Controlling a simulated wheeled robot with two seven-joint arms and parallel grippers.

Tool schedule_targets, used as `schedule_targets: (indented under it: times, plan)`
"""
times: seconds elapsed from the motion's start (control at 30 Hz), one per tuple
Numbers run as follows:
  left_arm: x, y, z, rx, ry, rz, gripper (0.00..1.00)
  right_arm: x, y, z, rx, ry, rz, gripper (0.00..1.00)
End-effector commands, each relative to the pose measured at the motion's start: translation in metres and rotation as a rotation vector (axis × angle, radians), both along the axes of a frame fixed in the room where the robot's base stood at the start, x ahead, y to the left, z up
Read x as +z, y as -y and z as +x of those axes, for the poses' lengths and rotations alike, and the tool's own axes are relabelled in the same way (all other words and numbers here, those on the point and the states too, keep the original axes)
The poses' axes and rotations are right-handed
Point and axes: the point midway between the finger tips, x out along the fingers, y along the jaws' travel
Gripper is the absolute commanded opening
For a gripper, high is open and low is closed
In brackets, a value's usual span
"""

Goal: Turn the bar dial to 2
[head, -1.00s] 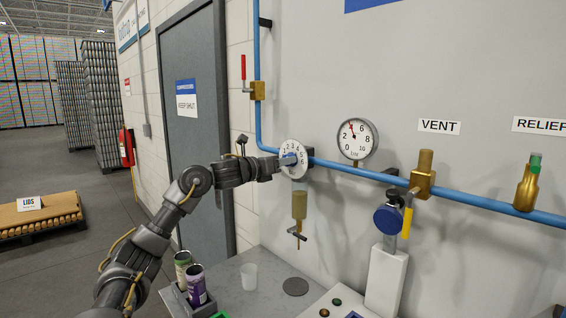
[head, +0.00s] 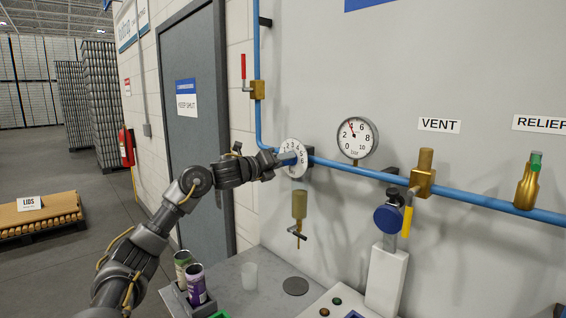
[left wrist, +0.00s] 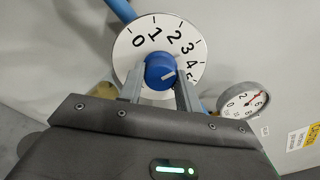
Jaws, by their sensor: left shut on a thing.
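The bar dial is a round white plate (head: 292,146) with black numbers, on the blue pipe. It also shows in the left wrist view (left wrist: 140,42), with a blue knob (left wrist: 160,68) at its centre. The knob's white mark points to the right side of the scale, near 4 or 5; I cannot tell exactly which. My left gripper (head: 285,160) is at the dial, its two fingers (left wrist: 158,88) on either side of the knob and shut on it. Part of the lower scale is hidden behind the gripper. My right gripper is out of view.
A pressure gauge (head: 356,137) with a red needle near 4 is right of the dial. A brass filter bowl (head: 299,204) hangs below. The VENT valve (head: 423,180) and RELIEF valve (head: 527,187) are farther right. Cans (head: 196,287) stand on the bench below.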

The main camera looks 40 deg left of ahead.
Motion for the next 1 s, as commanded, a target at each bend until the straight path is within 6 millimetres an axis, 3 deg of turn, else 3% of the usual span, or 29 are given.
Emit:
schedule_targets:
  times: [0.5, 1.0]
  plan:
    - [-0.0007, 0.0004, 0.0001, 0.0, -0.037, -0.428, 0.11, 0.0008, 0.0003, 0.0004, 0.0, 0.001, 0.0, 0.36]
    - [-0.0009, 0.0005, 0.0002, 0.0, -0.052, -0.59, 0.11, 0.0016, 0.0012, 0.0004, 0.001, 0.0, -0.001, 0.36]
